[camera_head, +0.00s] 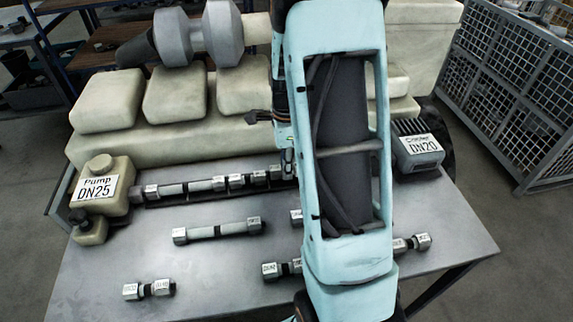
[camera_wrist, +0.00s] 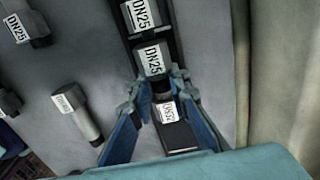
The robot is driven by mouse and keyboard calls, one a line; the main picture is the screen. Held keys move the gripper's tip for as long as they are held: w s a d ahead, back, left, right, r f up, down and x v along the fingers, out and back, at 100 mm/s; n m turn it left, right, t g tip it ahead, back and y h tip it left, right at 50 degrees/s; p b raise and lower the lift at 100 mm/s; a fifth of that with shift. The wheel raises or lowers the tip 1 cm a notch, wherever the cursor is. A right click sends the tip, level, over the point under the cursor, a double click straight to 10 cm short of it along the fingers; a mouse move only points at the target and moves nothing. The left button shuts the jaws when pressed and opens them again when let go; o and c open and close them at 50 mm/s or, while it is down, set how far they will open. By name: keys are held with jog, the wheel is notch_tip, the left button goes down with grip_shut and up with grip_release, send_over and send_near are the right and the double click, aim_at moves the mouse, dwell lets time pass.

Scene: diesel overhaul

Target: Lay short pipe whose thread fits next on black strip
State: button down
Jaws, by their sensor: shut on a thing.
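My gripper (camera_wrist: 158,95) is shut on a short pipe (camera_wrist: 160,88) at its dark middle, with a labelled nut at each end. The upper nut reads DN25; the lower label is upside down and hard to read. The pipe lines up over the black strip (camera_wrist: 180,138), which shows bare below it. Whether it touches the strip I cannot tell. Another DN25 nut (camera_wrist: 140,16) is just above it. In the head view the strip (camera_head: 152,203) runs along the engine with pipes laid in a row from the left. My arm hides its right part.
The pump (camera_head: 98,190), marked DN25, stands left; the cooler (camera_head: 418,150), marked DN20, right. A longer pipe (camera_head: 217,231) and a short pipe (camera_head: 148,290) lie on the table (camera_head: 210,275). More pipes are partly behind my arm. The engine (camera_head: 190,145) stands behind the strip.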

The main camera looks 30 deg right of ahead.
jog(key=shift+f, duration=0.5)
jog(key=shift+f, duration=0.15)
dwell(0.3)
jog(key=c, duration=1.7)
grip_release()
jog(key=shift+c, duration=0.2)
notch_tip(320, 180, up, 12)
